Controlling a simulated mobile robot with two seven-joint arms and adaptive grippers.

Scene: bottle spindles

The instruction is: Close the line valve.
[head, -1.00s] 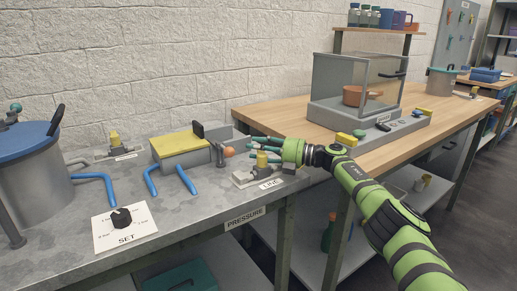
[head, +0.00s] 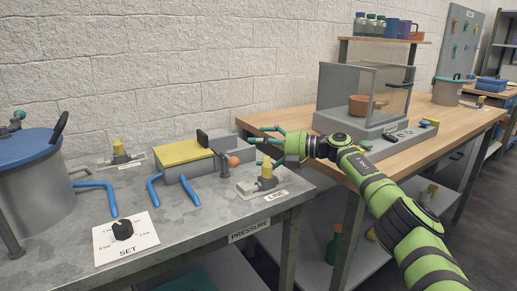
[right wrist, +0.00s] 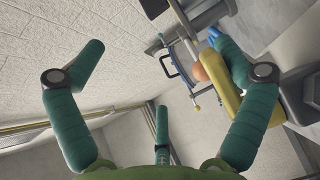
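The line valve (head: 246,188) sits on the metal bench's right end, behind the LINE label. Its yellow handle (head: 266,170) stands up from the grey body. My right gripper (head: 268,143) is just above and behind the handle in the head view, with teal fingers spread. In the right wrist view my right gripper (right wrist: 155,45) is open and empty. There the yellow handle (right wrist: 229,108) lies beside the right-hand finger, which partly covers it; I cannot tell whether they touch. My left gripper is not in view.
A grey box with a yellow top (head: 183,153) and an orange knob (head: 233,162) stand left of the valve. Further left are another yellow-handled valve (head: 119,148), a SET dial (head: 123,230) and a blue-lidded tank (head: 30,185). A glass case (head: 365,100) stands on the wooden table.

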